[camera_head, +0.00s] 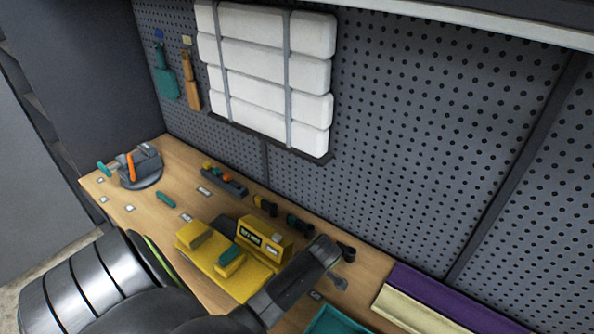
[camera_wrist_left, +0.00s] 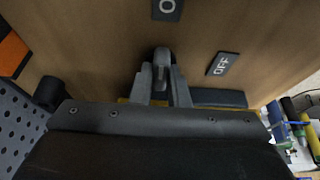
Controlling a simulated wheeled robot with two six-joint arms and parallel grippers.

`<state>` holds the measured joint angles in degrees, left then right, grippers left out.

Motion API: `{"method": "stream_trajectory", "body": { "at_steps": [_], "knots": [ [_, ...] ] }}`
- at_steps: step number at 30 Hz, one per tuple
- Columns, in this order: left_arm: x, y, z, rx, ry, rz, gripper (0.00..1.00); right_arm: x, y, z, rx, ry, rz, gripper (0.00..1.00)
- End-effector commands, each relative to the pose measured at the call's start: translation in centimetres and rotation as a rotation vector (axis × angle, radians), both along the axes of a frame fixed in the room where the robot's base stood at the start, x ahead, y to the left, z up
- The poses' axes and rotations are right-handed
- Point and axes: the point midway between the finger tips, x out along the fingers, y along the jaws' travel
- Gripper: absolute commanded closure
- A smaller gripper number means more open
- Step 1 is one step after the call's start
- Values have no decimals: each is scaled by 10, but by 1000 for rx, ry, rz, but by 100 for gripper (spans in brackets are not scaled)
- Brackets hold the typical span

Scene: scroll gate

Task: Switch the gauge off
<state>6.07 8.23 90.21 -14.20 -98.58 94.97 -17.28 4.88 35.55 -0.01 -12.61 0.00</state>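The yellow gauge unit (camera_head: 262,240) stands on the wooden bench, with a dark lit display on its upright face. My left gripper (camera_head: 338,280) is just right of it, low over the bench. In the left wrist view, my gripper's fingers (camera_wrist_left: 161,84) stand close together around a slim grey lever with a rounded tip (camera_wrist_left: 162,55). A dark OFF label (camera_wrist_left: 222,64) lies to the right of the lever. A second label (camera_wrist_left: 167,8), cut off by the top edge, reads "O". My right gripper is not in view.
A black cylinder (camera_wrist_left: 48,91) stands near the pegboard (camera_wrist_left: 18,128). In the head view, a purple and cream box (camera_head: 432,300) lies right, a teal tray (camera_head: 340,322) in front. A grey device (camera_head: 140,168) and small labels occupy the bench's left end.

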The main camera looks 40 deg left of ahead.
Motion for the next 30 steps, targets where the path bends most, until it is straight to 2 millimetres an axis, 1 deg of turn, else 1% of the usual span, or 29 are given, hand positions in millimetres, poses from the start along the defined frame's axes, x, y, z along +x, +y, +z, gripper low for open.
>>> {"method": "stream_trajectory", "body": {
  "at_steps": [1, 3, 11, 16, 23, 30],
  "knots": [
    [0, 0, 0, 1, 1, 0, 94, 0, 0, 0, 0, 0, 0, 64],
    [0, 0, 0, 1, 1, 0, 100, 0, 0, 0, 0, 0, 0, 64],
    [0, 1, 0, 2, 1, -14, 100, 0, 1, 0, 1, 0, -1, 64],
    [-1, 1, 0, 2, 2, -72, 100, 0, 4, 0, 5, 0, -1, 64],
    [-3, 1, 0, 3, 1, -234, 100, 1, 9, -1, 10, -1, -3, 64],
    [-4, 2, 0, 3, 0, -460, 100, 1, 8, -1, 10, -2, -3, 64]
  ]
}}
